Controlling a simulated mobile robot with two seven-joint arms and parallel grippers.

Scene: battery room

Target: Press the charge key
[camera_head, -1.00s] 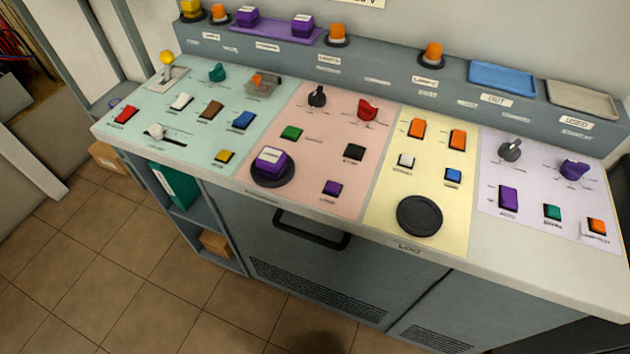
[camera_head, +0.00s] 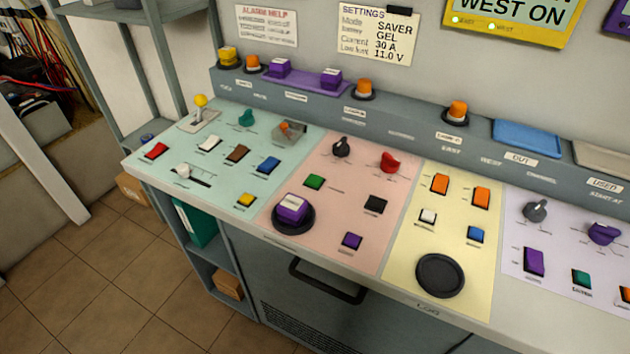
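A control desk (camera_head: 480,322) with coloured panels fills the middle of the head view. The labels beside its keys are too small to read, so I cannot tell which one is the charge key. The pink panel has a green key (camera_head: 314,182), a black key (camera_head: 375,204) and a purple key (camera_head: 351,241). The teal panel has red (camera_head: 155,151), white (camera_head: 209,144), brown (camera_head: 237,153), blue (camera_head: 268,164) and yellow (camera_head: 245,200) keys. The yellow panel has white (camera_head: 428,216) and blue (camera_head: 475,234) keys. Neither of my grippers is in view.
A black round pad (camera_head: 440,276) on the yellow panel is empty. Knobs and a yellow-tipped lever (camera_head: 200,102) stick up. A settings note (camera_head: 376,34) hangs behind. Tiled floor (camera_head: 110,290) is clear at left.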

